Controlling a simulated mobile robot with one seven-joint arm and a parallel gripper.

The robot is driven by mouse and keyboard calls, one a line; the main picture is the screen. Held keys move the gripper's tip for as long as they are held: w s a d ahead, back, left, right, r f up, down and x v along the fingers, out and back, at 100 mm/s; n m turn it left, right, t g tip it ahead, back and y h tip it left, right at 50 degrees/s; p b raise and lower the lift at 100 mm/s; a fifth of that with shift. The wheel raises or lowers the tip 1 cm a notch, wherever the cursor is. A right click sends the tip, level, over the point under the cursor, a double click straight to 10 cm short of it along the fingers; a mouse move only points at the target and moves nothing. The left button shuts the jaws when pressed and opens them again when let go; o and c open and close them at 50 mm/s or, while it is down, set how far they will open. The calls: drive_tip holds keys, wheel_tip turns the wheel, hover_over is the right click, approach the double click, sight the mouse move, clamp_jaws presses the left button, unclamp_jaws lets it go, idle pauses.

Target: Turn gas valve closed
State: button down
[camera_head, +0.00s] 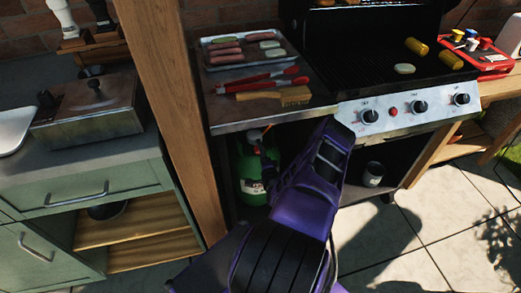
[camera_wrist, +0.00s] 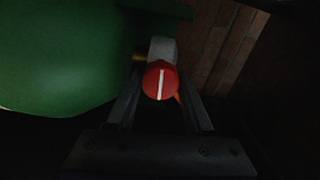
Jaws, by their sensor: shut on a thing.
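The gas valve (camera_wrist: 160,82) is a round red knob with a white stripe, in the middle of the wrist view. The stripe runs almost upright in that view. My gripper (camera_wrist: 160,98) is shut on the knob, with one dark finger on each side of it. The valve sits beside the green gas bottle (camera_wrist: 60,50). In the head view the bottle (camera_head: 250,172) stands under the grill's side shelf, and my purple arm reaches in beside it. There the fingers are hidden, and only a little red shows near the bottle's top.
The grill's side shelf (camera_head: 222,112) hangs over the bottle, with a tray (camera_head: 291,48) of food and red tongs (camera_head: 262,80) on it. A wooden post (camera_head: 172,110) stands to the left. A dark cup (camera_head: 373,174) stands on the lower shelf to the right.

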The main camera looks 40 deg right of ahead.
drive_tip(key=shift+a+f, duration=0.1)
drive_tip(key=shift+c, duration=1.7)
unclamp_jaws()
drive_tip(key=shift+s, duration=0.15)
drive_tip(key=p+v, duration=0.1)
drive_tip(key=v, duration=1.6)
drive_tip(key=shift+p, duration=0.35)
